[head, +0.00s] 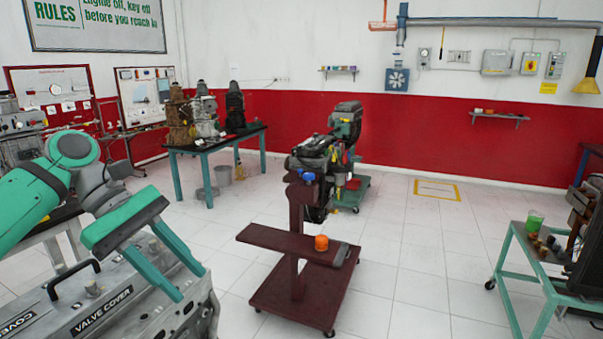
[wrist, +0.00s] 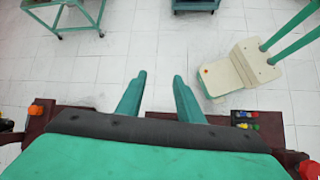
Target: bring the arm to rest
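My gripper (head: 167,274) is at the lower left of the head view, at the end of my green and grey arm. Its two teal fingers are spread apart with nothing between them. The gripper is in front of and above a grey engine cover marked VALVE COVER (head: 103,312); I cannot tell how much clearance there is. In the wrist view the two fingers (wrist: 160,98) are also apart, with only white floor tiles showing between their tips.
A dark red engine stand (head: 290,285) with an orange object (head: 321,243) stands mid-room. A teal cart (head: 540,265) is at right. A table with engines (head: 215,143) stands at the back left. White tiled floor between them is clear.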

